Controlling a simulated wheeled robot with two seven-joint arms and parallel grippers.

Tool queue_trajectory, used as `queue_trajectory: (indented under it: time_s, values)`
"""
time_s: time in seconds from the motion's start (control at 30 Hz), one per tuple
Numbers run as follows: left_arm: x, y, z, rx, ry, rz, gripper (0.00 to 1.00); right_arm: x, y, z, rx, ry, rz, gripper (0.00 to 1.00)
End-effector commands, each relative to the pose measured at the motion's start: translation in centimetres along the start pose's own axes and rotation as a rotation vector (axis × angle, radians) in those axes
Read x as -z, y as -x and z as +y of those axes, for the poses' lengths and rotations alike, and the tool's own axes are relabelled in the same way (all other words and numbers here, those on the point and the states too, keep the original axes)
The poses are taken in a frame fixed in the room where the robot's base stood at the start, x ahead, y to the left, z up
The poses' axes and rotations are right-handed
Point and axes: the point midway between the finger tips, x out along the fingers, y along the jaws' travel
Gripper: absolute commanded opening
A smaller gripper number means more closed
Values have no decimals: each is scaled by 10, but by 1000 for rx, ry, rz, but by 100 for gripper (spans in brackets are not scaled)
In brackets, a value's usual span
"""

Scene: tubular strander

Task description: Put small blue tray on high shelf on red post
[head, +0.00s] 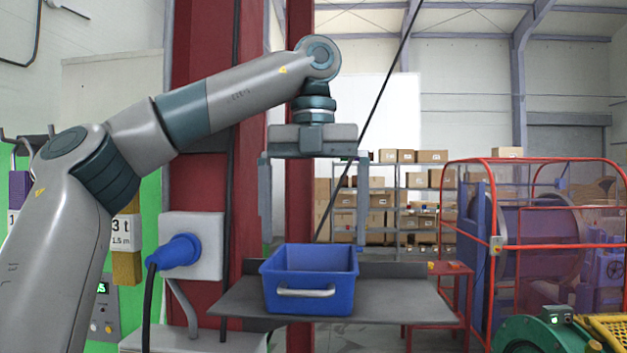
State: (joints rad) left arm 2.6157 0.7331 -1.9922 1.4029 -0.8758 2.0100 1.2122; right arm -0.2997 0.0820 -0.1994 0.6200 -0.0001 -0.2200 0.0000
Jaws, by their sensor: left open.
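The small blue tray (309,280) sits upright on a grey shelf (398,299) fixed at the red post (203,184). The tray has a silver handle on its near side. My left gripper (313,240) hangs pointing down above the tray, its two fingers wide apart, open and holding nothing. Its left fingertip is near the tray's back left rim and its right fingertip near the back right rim; whether they touch the tray I cannot tell. My right gripper is not in view.
A grey socket box with a blue plug (178,252) and cable is on the left of the post. A thin dark cable runs diagonally behind my gripper. A red-framed machine cage (497,243) stands at right. Shelving with cardboard boxes (432,156) is far behind. The shelf's right part is bare.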

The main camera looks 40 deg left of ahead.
Motion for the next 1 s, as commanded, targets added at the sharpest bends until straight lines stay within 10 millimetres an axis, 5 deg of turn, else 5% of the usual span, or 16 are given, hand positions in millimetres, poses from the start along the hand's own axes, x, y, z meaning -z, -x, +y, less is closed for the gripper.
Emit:
queue_trajectory:
  time_s: [0.5,1.0]
  values:
    - [0,59,-1,-1,2,0,100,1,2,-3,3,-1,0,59]
    - [0,66,0,0,0,1,100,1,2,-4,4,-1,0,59]
